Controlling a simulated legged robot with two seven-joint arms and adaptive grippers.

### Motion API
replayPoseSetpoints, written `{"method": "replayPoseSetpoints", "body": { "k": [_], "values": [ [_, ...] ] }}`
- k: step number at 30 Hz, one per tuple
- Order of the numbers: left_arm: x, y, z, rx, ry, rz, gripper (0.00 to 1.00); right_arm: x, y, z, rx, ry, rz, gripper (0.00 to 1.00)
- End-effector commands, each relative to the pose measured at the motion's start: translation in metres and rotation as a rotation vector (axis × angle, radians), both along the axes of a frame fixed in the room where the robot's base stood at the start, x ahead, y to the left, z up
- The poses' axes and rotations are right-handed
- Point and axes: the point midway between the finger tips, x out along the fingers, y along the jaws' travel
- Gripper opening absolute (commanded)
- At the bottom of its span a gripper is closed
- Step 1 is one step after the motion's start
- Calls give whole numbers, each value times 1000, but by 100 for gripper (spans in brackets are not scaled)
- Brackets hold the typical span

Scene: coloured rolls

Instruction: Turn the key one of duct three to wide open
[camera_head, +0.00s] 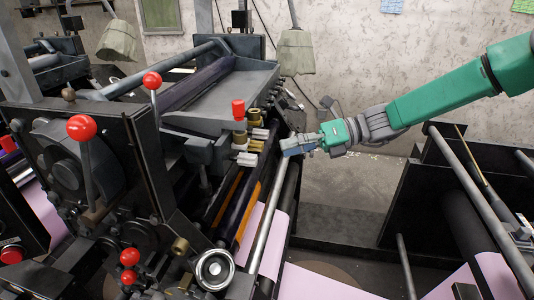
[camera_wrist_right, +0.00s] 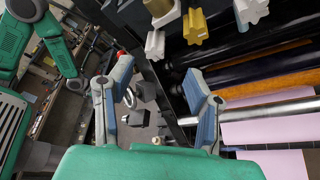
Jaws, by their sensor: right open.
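A row of small ridged keys, white (camera_head: 247,159) and brass (camera_head: 257,146), sticks out from the side of the dark press unit in the head view. In the right wrist view a white key (camera_wrist_right: 155,45), a brass key (camera_wrist_right: 195,27) and another white key (camera_wrist_right: 250,10) show near the top. I cannot tell which is key one of duct three. My right gripper (camera_head: 287,148) is just right of the keys, apart from them; its spread fingers (camera_wrist_right: 155,92) show in the wrist view with no key between them. My left gripper is not in view.
Red ball-topped levers (camera_head: 82,127) stand at the left of the press. A handwheel (camera_head: 214,268) is low in front. A steel bar (camera_head: 273,225) and pink paper (camera_head: 320,284) run below the keys. A dark frame (camera_head: 425,195) stands at right; floor between is open.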

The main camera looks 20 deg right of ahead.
Motion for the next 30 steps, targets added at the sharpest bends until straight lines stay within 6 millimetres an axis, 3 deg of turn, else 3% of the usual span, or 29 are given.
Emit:
{"method": "replayPoseSetpoints", "body": {
  "k": [3, 9, 26, 30],
  "values": [
    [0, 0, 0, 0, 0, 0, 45, -5, -20, 6, 0, -3, -2, 45],
    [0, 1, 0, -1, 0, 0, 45, -9, -35, 10, -1, -1, 0, 45],
    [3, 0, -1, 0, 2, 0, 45, -10, -36, 9, -3, 0, 0, 45],
    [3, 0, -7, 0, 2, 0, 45, -15, -29, -16, -62, -9, 22, 45]
  ]
}}
